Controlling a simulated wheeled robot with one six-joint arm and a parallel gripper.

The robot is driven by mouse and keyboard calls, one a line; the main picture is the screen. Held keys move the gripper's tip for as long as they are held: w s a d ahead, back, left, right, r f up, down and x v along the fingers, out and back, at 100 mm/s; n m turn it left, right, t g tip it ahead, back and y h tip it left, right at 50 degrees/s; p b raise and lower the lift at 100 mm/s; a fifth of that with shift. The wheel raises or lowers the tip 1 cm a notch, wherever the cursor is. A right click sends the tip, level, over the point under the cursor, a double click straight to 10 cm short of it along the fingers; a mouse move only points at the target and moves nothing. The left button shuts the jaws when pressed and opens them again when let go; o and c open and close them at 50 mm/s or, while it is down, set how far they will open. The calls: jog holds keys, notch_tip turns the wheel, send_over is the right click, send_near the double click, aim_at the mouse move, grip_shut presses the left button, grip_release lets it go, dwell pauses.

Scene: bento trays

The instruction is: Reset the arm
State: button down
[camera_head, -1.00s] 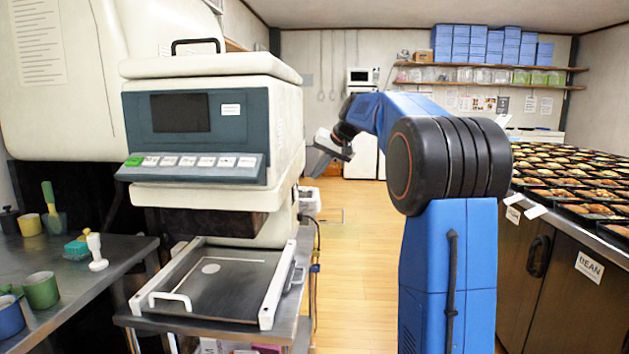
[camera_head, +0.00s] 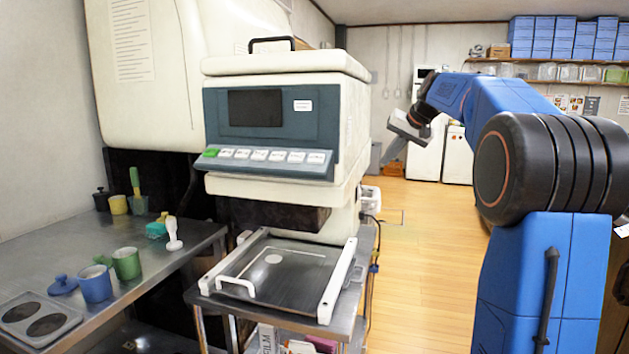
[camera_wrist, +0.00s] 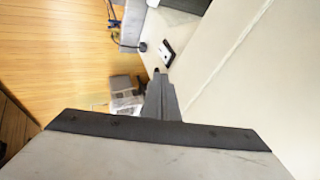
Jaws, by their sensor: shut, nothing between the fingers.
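My blue arm (camera_head: 492,97) reaches out from the right of the head view, its big black joint (camera_head: 545,165) close to the camera. My gripper (camera_head: 389,157) hangs from the arm's far end, tilted down and to the left, over the open floor beside the machine. In the wrist view my gripper (camera_wrist: 159,78) shows as dark fingers drawn together. It is shut and empty, and touches nothing that I can see.
A large white machine (camera_head: 352,120) with a dark panel stands left of my arm. Its tray (camera_head: 345,265) is on a metal stand. A metal table (camera_head: 190,262) with mugs is at the left. Wooden floor (camera_head: 425,250) is free between the stand and my arm.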

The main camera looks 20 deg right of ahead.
jog(key=s+a+f+n+g, duration=0.1)
jog(key=s+a+f, duration=0.35)
jog(key=s, duration=0.35)
jog(key=s+a+f+n+h, duration=0.1)
jog(key=s+a+f, duration=0.2)
jog(key=s+a, duration=0.4)
jog(key=s+a+f+g, duration=0.1)
jog(key=s+a+f, duration=0.35)
jog(key=s, duration=0.45)
jog(key=s+a+f+n, duration=0.1)
jog(key=s+a+f, duration=0.1)
jog(key=s+f, duration=0.7)
jog(key=s+a+f+n+h, duration=0.1)
jog(key=s+a+f+n, duration=0.1)
jog(key=s+f, duration=0.7)
jog(key=s, duration=0.4)
jog(key=shift+s+a+f+g, duration=0.15)
jog(key=shift+a+g, duration=0.15)
